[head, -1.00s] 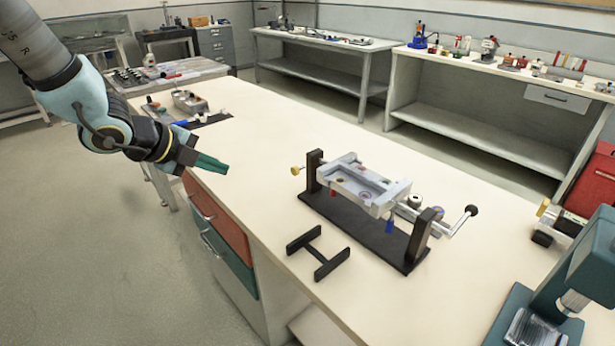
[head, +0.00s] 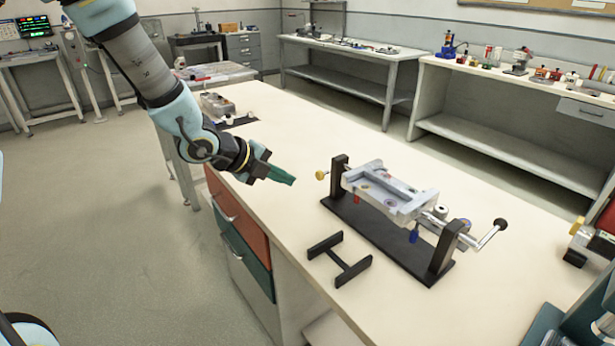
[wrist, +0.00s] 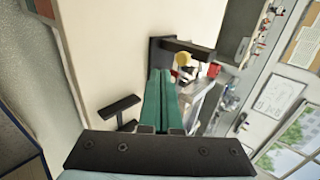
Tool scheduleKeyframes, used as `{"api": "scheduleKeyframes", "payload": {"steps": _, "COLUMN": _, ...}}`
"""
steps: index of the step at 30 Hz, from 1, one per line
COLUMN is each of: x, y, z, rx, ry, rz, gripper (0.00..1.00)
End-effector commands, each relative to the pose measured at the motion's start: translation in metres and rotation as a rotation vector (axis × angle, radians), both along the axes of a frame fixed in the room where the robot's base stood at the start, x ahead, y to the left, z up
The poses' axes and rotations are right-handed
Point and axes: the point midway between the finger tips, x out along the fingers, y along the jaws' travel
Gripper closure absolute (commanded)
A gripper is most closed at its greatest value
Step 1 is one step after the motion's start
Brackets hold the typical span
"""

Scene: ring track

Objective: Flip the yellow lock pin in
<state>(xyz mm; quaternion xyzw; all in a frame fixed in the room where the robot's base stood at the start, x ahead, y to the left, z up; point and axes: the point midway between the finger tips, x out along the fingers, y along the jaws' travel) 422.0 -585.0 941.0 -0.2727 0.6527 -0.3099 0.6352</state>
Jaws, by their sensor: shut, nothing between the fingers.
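The yellow lock pin (head: 321,175) sticks out of the left upright of a black fixture (head: 385,240) on the bench. It also shows in the wrist view (wrist: 183,60), just beyond my fingertips. The fixture carries a grey block (head: 390,188) between its two uprights, and a crank with a black knob (head: 500,224) at the right end. My gripper (head: 292,181) is shut and empty, with green fingers, above the bench left of the pin and apart from it. In the wrist view the shut fingers (wrist: 158,75) point toward the fixture.
A black H-shaped stand (head: 340,262) lies on the bench in front of the fixture. A grey part (head: 217,105) sits on a dark mat at the far left end. A teal machine (head: 590,315) stands at the right. The bench between my gripper and the stand is clear.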

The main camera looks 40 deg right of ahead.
Motion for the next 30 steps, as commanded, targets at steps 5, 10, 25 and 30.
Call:
{"api": "scheduleKeyframes", "payload": {"steps": 5, "x": -0.003, "y": -0.027, "z": -0.024, "rx": 0.002, "ry": 0.002, "rz": -0.002, "gripper": 1.00}}
{"api": "scheduleKeyframes", "payload": {"steps": 10, "x": -0.003, "y": -0.052, "z": -0.018, "rx": 0.001, "ry": 0.000, "rz": 0.000, "gripper": 1.00}}
{"api": "scheduleKeyframes", "payload": {"steps": 25, "x": -0.003, "y": -0.065, "z": -0.020, "rx": 0.001, "ry": -0.001, "rz": 0.000, "gripper": 1.00}}
{"api": "scheduleKeyframes", "payload": {"steps": 30, "x": -0.004, "y": -0.076, "z": -0.022, "rx": -0.001, "ry": -0.003, "rz": -0.003, "gripper": 1.00}}
